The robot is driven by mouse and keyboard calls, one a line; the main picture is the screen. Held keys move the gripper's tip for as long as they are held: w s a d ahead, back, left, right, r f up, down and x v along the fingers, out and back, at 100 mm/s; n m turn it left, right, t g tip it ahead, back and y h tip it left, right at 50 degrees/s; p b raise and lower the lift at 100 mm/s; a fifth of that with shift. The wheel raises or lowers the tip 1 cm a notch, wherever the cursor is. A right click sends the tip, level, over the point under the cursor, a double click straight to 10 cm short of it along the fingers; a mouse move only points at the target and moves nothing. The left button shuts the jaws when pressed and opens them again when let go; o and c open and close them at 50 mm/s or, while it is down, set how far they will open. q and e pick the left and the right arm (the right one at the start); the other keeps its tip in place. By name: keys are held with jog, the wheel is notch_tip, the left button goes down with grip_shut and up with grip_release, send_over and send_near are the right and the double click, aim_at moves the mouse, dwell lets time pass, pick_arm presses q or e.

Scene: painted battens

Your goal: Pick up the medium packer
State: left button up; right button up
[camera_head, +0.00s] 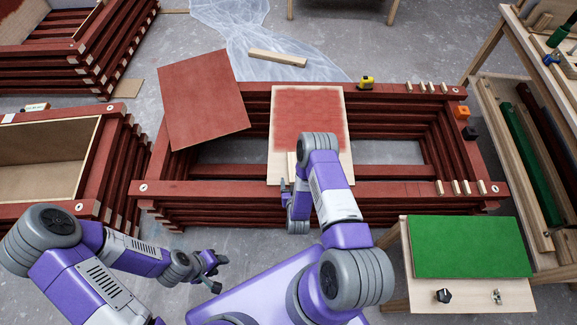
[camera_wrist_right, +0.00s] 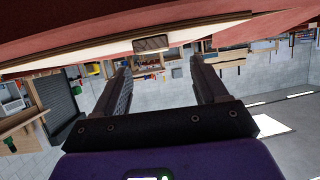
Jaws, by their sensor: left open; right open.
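Several small pale wooden blocks (camera_head: 432,87) stand in a row on the back rail of the middle red stack, and several more (camera_head: 468,187) on its front rail. I cannot tell which is the medium packer. A pale wooden piece (camera_head: 292,165) lies at the near left edge of the part-painted board, beside my right gripper (camera_head: 287,186). In the right wrist view my right gripper (camera_wrist_right: 160,66) is open and empty, with a small brownish block (camera_wrist_right: 151,43) beyond its fingertips. My left gripper (camera_head: 214,273) is open and empty, low in front of the stack.
The part-painted board (camera_head: 310,105) and a red panel (camera_head: 202,97) lie across the stack of red battens (camera_head: 215,190). A yellow tape measure (camera_head: 366,82) sits on the back rail. A green panel (camera_head: 470,246) lies on a small table at right. More stacks stand at left.

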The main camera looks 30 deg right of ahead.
aim_at(293, 168)
jog(key=shift+w+d+f, duration=0.25)
jog(key=shift+w, duration=0.1)
jog(key=b+x, duration=0.1)
jog(key=x, duration=0.1)
jog(key=b+x, duration=0.1)
jog(key=x, duration=0.1)
jog(key=b+x, duration=0.1)
jog(key=x, duration=0.1)
jog(key=shift+w+d+r, duration=0.1)
jog(key=shift+d+r, duration=0.15)
jog(key=shift+d, duration=0.05)
jog(key=shift+w+d, duration=0.1)
jog(key=shift+w, duration=0.1)
jog(key=shift+c, duration=0.3)
jog(key=c, duration=1)
